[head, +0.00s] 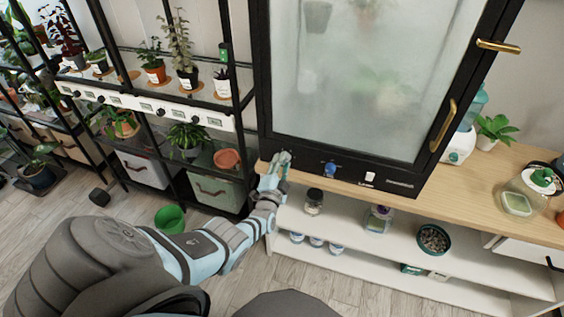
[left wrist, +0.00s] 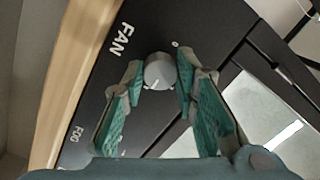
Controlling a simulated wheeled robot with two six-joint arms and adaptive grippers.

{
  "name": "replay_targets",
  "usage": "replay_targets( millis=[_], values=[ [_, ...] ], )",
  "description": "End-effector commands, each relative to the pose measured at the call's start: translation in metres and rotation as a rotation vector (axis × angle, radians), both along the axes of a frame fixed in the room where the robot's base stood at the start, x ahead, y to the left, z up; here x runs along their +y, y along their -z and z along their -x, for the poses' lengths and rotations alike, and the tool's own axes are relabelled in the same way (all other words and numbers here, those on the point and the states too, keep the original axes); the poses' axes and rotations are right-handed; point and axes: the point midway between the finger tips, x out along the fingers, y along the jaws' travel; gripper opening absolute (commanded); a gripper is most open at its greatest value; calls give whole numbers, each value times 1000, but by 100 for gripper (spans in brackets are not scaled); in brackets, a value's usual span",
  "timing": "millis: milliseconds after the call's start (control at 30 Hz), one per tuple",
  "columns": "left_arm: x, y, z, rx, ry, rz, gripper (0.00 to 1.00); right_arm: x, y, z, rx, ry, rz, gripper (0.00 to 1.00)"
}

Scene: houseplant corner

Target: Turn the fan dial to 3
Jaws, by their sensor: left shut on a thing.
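The fan dial (left wrist: 159,68) is a round grey knob with a short white mark, beside the word FAN (left wrist: 120,40) on the black front panel of a glass cabinet (head: 350,80). My left gripper (head: 281,160) reaches the lower left corner of this cabinet and hides the dial in the head view. In the left wrist view, its two teal-padded fingers are shut on the dial, one on each side. A small "o" mark (left wrist: 175,44) shows on the panel near the dial. Other numbers around it cannot be read. My right gripper is not in view.
A blue knob (head: 330,169) and a white switch (head: 370,176) sit further right on the panel. The word FOG (left wrist: 78,133) shows below FAN in the wrist view. The wooden tabletop (head: 470,195) runs under the cabinet. A black plant rack (head: 245,90) stands close on the left.

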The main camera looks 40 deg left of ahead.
Motion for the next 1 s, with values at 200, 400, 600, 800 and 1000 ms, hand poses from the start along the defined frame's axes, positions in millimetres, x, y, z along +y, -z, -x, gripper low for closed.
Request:
replay_targets(
  millis=[200, 400, 600, 800, 1000],
  values=[
    [0, 0, 0, 1, 1, 0, 47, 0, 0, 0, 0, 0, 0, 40],
    [0, 0, 0, 1, 1, 0, 47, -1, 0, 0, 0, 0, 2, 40],
    [-3, 2, 9, -1, -3, -2, 47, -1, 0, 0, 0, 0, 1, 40],
    [-18, 2, 41, 2, 2, 2, 47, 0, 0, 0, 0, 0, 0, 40],
    [-39, 1, 91, 3, 1, 2, 47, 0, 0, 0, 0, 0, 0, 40]
  ],
)
